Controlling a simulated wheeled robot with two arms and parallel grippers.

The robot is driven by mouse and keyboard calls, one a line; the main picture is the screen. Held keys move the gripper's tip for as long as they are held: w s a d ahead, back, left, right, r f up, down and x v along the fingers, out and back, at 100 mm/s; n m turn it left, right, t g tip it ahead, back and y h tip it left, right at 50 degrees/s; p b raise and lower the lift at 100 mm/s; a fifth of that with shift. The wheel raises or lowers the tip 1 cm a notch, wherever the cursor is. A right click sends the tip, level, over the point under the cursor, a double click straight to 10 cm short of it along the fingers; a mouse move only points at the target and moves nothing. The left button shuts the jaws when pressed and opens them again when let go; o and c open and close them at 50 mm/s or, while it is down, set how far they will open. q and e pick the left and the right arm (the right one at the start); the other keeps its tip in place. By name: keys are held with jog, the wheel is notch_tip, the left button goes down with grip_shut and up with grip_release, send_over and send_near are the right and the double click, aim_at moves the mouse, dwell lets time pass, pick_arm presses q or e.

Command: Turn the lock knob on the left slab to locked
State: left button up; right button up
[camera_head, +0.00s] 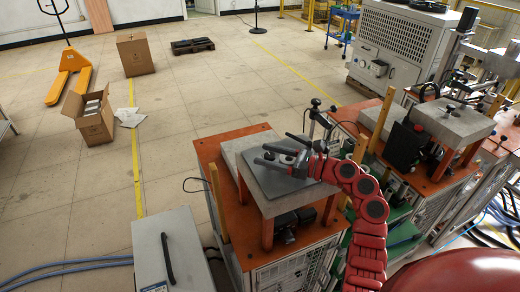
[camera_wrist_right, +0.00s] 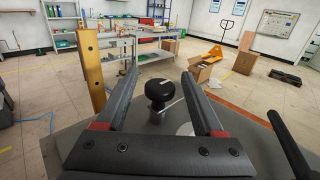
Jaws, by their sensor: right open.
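The left slab (camera_head: 262,186) is a grey plate on orange legs on an orange-topped machine. My right gripper (camera_head: 272,149) reaches over the slab from the right, with its dark fingers spread. In the right wrist view, the lock knob (camera_wrist_right: 160,92) is round and black on a short stem, with a pale mark on top. It stands on the grey slab surface between the two open fingers of my right gripper (camera_wrist_right: 160,74), with a visible gap on each side. In the head view the knob is hard to make out among the fingers. My left gripper is not in view.
A yellowish post (camera_wrist_right: 92,72) stands left of the fingers in the wrist view, and a dark bar (camera_wrist_right: 288,143) is at the right. A second slab machine (camera_head: 455,122) stands to the right. A grey cabinet (camera_head: 180,262) stands at front left.

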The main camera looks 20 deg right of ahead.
jog(key=shift+x, duration=1.4)
grip_shut()
